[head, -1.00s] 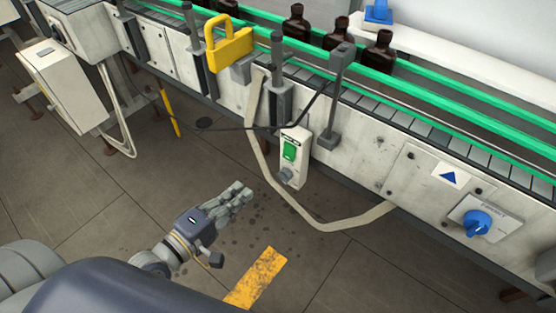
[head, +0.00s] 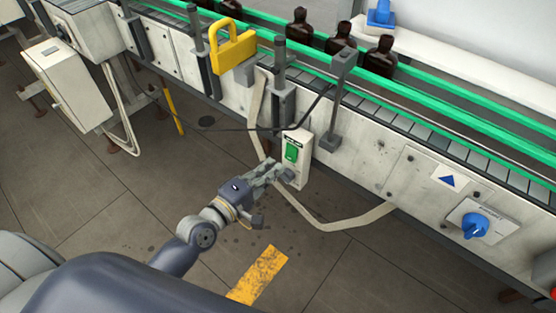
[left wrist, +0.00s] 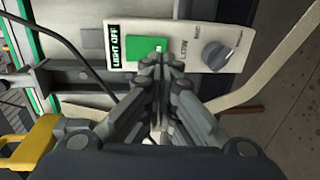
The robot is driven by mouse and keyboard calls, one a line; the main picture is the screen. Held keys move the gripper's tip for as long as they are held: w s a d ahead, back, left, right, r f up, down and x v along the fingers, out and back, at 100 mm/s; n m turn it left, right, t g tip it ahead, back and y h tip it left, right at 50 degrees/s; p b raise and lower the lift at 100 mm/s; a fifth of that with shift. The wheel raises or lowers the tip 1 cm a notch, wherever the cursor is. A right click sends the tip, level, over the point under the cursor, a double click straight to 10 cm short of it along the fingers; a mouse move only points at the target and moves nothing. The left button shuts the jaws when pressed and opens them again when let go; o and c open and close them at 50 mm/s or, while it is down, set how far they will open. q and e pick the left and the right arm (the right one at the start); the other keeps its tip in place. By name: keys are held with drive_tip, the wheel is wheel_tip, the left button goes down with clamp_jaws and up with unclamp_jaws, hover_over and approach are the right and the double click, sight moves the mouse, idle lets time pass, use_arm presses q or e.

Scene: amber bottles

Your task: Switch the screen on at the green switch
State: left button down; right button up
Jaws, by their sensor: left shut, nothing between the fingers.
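The green switch (head: 291,152) sits on a small pale switch box (head: 303,146) on the side of the conveyor. In the left wrist view the green switch (left wrist: 146,48) is on a white panel with a black label reading "LIGHT OFF" and a grey knob (left wrist: 216,54) beside it. My left gripper (head: 284,170) is shut and empty. In the head view its tips are just below the green switch, in front of the box's lower part. In the left wrist view its fingertips (left wrist: 158,64) overlap the lower edge of the green switch; I cannot tell whether they touch. My right gripper is not in view.
The conveyor (head: 370,150) carries several amber bottles (head: 340,36). A yellow padlock-shaped piece (head: 233,46) and grey posts stand along its edge. A pale strap (head: 335,224) hangs in a loop below the box. A blue knob (head: 475,225) is at right. Open floor lies in front.

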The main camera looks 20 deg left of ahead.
sight(285, 157)
use_arm(q)
drive_tip(key=shift+x, duration=1.65)
drive_tip(key=shift+w, duration=0.1)
drive_tip(key=shift+w+d+f+p, duration=0.1)
drive_tip(key=shift+w+d+p, duration=0.05)
drive_tip(key=shift+w+p, duration=0.15)
drive_tip(key=shift+s, duration=0.1)
drive_tip(key=shift+s+f, duration=0.1)
